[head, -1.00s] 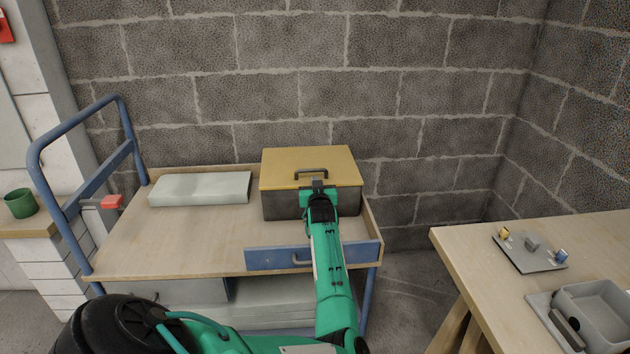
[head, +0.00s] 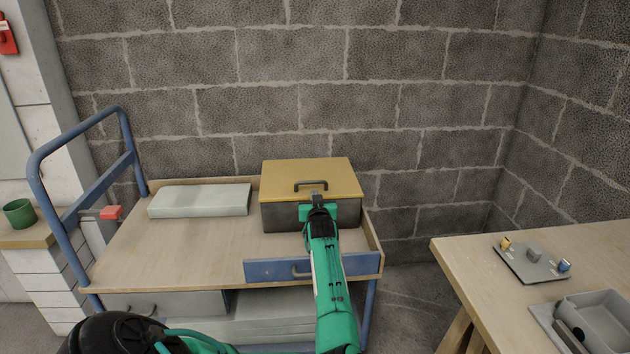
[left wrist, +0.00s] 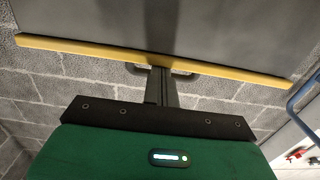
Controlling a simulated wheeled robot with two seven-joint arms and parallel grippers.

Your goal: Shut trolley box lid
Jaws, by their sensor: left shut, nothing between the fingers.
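The trolley box (head: 281,217) has a dark grey body and a yellow lid (head: 285,178) with a dark handle (head: 311,184). It stands at the right back of the trolley top. The lid lies level or nearly so over the body; I cannot tell whether a small gap remains. My left gripper (head: 318,199) is shut and empty at the middle of the lid's front edge, just in front of the handle. In the left wrist view the fingers (left wrist: 160,88) reach the lid's yellow edge (left wrist: 85,48). Contact is unclear. The right gripper is out of view.
The trolley (head: 165,245) has a blue push rail (head: 45,165) at left and a blue front panel (head: 355,263). A pale flat box (head: 200,200) lies left of the trolley box. A workbench (head: 470,260) stands at right. The wall is close behind.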

